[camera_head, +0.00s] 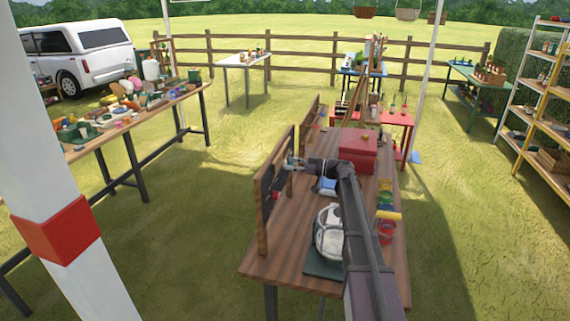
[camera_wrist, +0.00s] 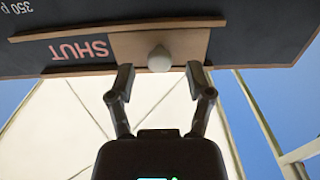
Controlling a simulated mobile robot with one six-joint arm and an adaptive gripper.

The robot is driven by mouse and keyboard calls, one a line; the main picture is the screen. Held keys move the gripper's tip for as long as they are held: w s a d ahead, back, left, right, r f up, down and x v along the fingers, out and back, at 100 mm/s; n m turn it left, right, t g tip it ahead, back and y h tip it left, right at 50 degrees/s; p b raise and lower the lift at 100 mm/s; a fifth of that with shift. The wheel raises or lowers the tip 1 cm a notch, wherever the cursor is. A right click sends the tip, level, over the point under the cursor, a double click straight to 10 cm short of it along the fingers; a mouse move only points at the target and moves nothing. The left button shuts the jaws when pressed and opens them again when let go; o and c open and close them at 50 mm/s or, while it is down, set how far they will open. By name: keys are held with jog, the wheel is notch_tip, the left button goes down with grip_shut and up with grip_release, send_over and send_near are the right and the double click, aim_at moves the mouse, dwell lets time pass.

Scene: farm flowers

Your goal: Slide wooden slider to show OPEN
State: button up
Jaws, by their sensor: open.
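A dark sign board (camera_wrist: 250,45) with a wooden frame fills the top of the wrist view, upside down. The wooden slider (camera_wrist: 130,48) sits in its wooden-edged track and bears a round pale knob (camera_wrist: 159,59). The red word SHUT shows beside the slider, on its left in the picture. No word OPEN is visible. My gripper (camera_wrist: 159,71) is open, with one fingertip on each side of the knob; contact is not clear. In the head view my gripper (camera_head: 293,163) is at the face of the upright board (camera_head: 264,205) on the wooden table.
A second upright board (camera_head: 311,127) stands behind the first. Grass surrounds the table.

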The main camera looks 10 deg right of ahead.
aim_at(282, 163)
jog(key=shift+x, duration=1.2)
jog(key=shift+w+d, duration=0.15)
grip_shut()
